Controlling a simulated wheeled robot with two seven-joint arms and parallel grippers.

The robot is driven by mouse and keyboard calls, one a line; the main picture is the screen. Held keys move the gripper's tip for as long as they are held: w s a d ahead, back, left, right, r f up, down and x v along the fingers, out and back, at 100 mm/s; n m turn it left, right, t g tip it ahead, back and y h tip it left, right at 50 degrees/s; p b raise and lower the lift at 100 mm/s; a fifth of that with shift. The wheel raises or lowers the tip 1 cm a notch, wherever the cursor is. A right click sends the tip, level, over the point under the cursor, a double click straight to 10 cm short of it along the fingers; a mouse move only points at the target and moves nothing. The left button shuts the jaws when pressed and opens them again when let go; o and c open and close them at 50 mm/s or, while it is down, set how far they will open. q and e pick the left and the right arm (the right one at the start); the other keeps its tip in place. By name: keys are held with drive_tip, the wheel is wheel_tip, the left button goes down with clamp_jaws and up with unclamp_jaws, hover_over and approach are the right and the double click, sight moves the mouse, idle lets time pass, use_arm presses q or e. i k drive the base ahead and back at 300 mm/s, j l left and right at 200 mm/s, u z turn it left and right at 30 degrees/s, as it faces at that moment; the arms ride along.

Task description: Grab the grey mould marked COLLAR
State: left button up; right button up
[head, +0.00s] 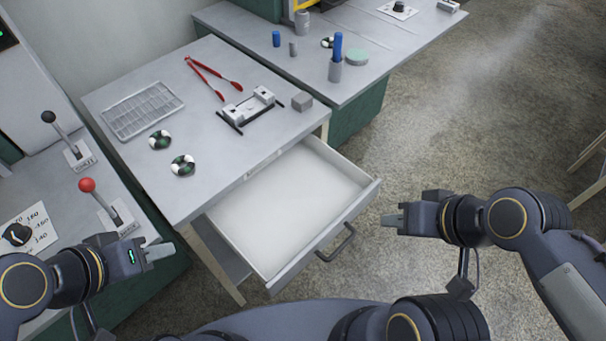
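No COLLAR marking is legible in the head view, so I cannot tell which grey piece is the mould. A pale grey two-part fixture (248,109) with dark rods sits near the right edge of the table. My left gripper (161,252) is over the left side, near the open drawer's left corner, and holds nothing visible. My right gripper (391,220) is right of the drawer, over the floor, and holds nothing visible. Both grippers are far from the fixture and block; their finger gaps are unclear.
The white drawer (285,205) is pulled out and empty. Its handle (336,243) juts forward. On the table are a wire rack (142,110), red tongs (214,78) and two round patterned discs (182,165). Levers (88,186) stand at left. A second bench (385,60) is behind.

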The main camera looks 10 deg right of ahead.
sight(263, 97)
drive_tip(key=l+u, duration=0.7)
drive_tip(key=l, duration=0.2)
drive_tip(key=l+u, duration=0.3)
drive_tip(key=l, duration=0.15)
drive_tip(key=i+l+u, duration=0.1)
drive_tip(key=l+u, duration=0.85)
drive_tip(key=l, duration=0.25)
drive_tip(key=l+u, duration=0.5)
drive_tip(key=k+l+u, duration=0.25)
drive_tip(key=l+u, duration=0.25)
drive_tip(key=l, duration=0.15)
